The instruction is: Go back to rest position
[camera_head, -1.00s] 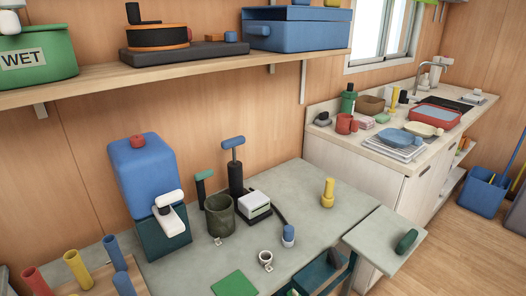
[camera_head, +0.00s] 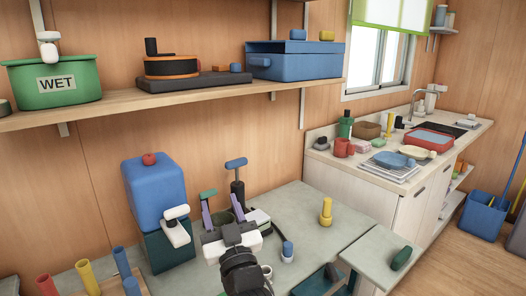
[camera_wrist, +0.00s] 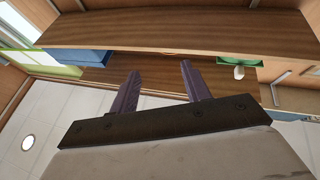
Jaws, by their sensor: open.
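My gripper (camera_head: 222,215) is in the head view, raised in front of the counter with its two purple fingers pointing up. The fingers are apart with nothing between them. In the wrist view my gripper (camera_wrist: 157,86) is also open and empty, with the underside of the wooden shelf (camera_wrist: 180,30) beyond it.
The shelf (camera_head: 110,115) bears a green WET bin (camera_head: 55,82) and a blue box (camera_head: 295,62). A blue tank (camera_head: 155,190) stands left of my gripper. A yellow bottle (camera_head: 326,212) stands to the right. The right part of the counter (camera_head: 350,222) is mostly clear.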

